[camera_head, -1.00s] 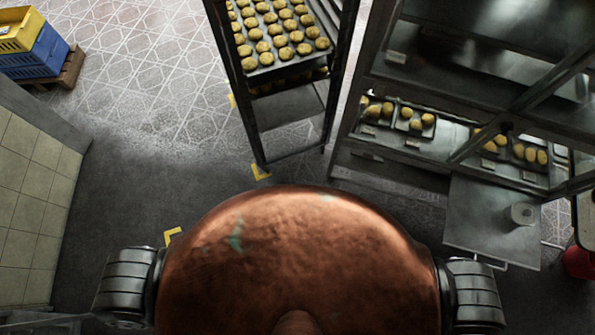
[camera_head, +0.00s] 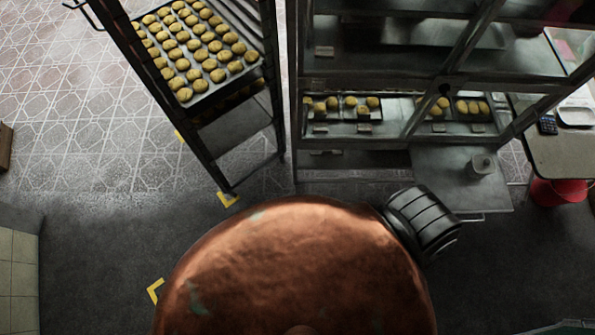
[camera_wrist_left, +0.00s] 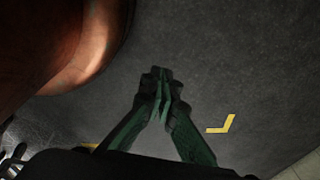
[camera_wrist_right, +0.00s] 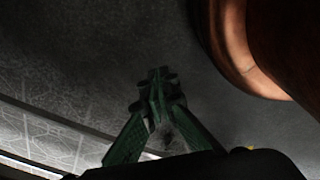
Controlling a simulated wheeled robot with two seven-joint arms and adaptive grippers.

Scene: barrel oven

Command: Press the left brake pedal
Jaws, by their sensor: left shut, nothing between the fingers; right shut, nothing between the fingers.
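No brake pedal can be made out in any view. A tall dark metal rack (camera_head: 197,160) with trays of round dough pieces stands ahead, left of centre in the head view. Its foot is near a yellow floor mark (camera_head: 228,199); its lowest parts are too dark to read. My left gripper (camera_wrist_left: 161,92) is shut and empty above the dark floor in the left wrist view. My right gripper (camera_wrist_right: 156,90) is shut and empty above dark floor in the right wrist view. Neither gripper shows in the head view.
A metal shelf cabinet (camera_head: 352,158) with trays of buns stands right of the rack. A low metal shelf (camera_head: 450,190) juts from it. A table (camera_head: 565,155) with a red object below (camera_head: 560,191) is at far right.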

